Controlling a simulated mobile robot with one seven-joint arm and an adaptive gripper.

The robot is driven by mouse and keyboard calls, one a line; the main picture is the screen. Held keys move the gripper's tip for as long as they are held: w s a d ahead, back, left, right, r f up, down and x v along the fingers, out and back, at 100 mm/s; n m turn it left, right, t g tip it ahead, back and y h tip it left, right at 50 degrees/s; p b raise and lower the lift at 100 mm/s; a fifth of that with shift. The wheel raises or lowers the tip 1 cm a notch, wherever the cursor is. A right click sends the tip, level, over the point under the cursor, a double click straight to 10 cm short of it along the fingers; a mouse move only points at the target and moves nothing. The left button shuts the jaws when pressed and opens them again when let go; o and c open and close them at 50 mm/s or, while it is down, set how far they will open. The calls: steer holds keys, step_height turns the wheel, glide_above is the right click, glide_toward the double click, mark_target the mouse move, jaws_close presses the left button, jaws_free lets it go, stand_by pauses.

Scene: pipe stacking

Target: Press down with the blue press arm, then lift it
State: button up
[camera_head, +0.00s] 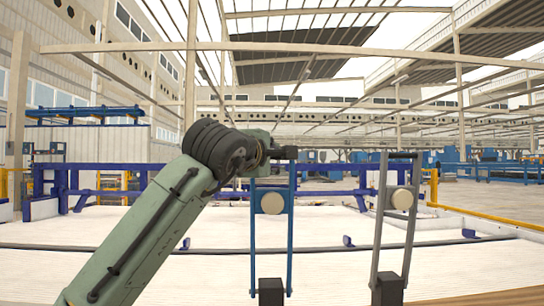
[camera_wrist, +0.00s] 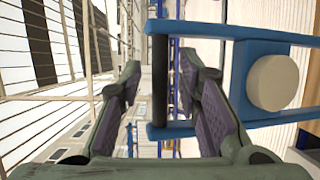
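The blue press arm (camera_head: 290,225) stands upright as a narrow frame, with a cream disc on its crossbar and a dark block at its foot. It also shows in the wrist view (camera_wrist: 238,78), with a black handle bar (camera_wrist: 160,80) across its end. My gripper (camera_wrist: 160,75) is open, one finger on each side of the handle bar with gaps to both. I cannot tell how deep the bar lies between the fingertips. In the head view my gripper (camera_head: 285,153) is at the top of the blue press arm and hides part of it.
A grey press arm (camera_head: 411,215) of like shape stands upright to the right, with its own cream disc. Behind are a pale ribbed surface (camera_head: 130,272) and blue rails (camera_head: 330,193). Open space lies between the two press arms.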

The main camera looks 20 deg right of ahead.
steer(key=shift+c, duration=0.5)
jaws_close()
